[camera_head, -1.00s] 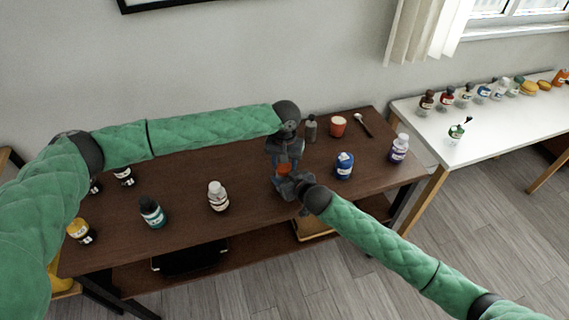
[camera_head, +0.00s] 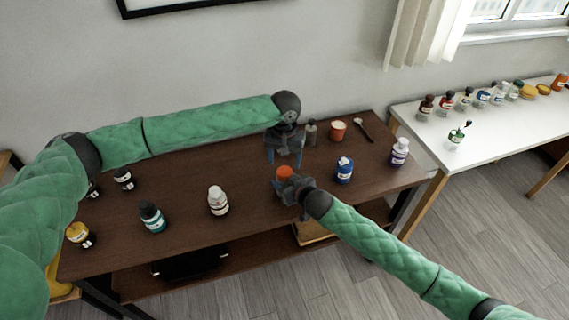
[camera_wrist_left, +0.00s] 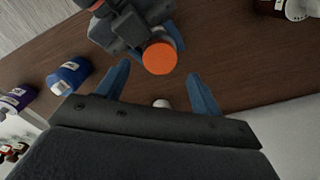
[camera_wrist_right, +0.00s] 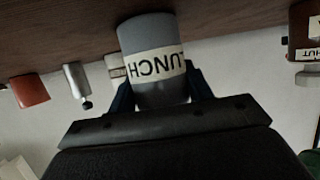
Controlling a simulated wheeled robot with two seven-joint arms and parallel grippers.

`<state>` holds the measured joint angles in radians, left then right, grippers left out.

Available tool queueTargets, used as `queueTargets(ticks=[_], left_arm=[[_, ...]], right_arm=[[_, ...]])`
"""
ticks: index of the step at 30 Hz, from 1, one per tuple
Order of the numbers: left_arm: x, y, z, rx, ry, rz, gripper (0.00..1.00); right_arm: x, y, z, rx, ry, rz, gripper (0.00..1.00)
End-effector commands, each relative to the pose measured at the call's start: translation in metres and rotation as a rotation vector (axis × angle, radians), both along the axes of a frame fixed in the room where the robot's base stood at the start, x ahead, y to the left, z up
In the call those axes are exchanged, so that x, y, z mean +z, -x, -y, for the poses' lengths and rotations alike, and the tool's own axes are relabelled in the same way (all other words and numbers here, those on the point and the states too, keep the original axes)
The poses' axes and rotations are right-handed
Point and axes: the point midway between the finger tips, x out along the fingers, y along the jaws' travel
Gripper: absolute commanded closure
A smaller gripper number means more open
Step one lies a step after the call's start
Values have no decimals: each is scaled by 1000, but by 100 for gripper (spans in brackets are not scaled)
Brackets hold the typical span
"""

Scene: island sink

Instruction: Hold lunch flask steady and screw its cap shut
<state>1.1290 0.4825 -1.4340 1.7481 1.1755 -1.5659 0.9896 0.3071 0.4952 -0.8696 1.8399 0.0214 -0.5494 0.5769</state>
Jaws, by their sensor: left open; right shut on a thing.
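The lunch flask (camera_wrist_right: 152,45) is a grey-blue cylinder with a "LUNCH" label, standing on the brown table. My right gripper (camera_head: 288,188) is shut around its body; its fingers also show on both sides in the right wrist view (camera_wrist_right: 160,92). The orange cap (camera_head: 285,172) sits on top of the flask; it shows from above in the left wrist view (camera_wrist_left: 160,58). I cannot tell how tightly it is seated. My left gripper (camera_head: 284,158) is open and empty just above the cap, pointing down. Its blue fingers are spread apart in the left wrist view (camera_wrist_left: 160,82).
Near the flask on the table (camera_head: 255,215) stand a blue bottle (camera_head: 344,171), a white-capped bottle (camera_head: 218,201), a small grey bottle (camera_head: 311,132) and a red cup (camera_head: 337,131). More bottles stand at the left. A white table (camera_head: 490,135) with several bottles is at the right.

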Motion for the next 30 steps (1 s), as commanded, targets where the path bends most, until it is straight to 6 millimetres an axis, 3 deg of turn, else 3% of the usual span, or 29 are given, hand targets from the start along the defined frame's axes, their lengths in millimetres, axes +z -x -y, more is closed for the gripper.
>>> queueTargets(ticks=[8,18,30], left_arm=[[1,0,0,4,0,0,37],[33,0,0,160,0,1,37],[33,0,0,172,0,0,37]], right_arm=[[0,0,0,0,-1,1,100],[0,0,0,0,-1,1,100],[0,0,0,0,-1,1,100]])
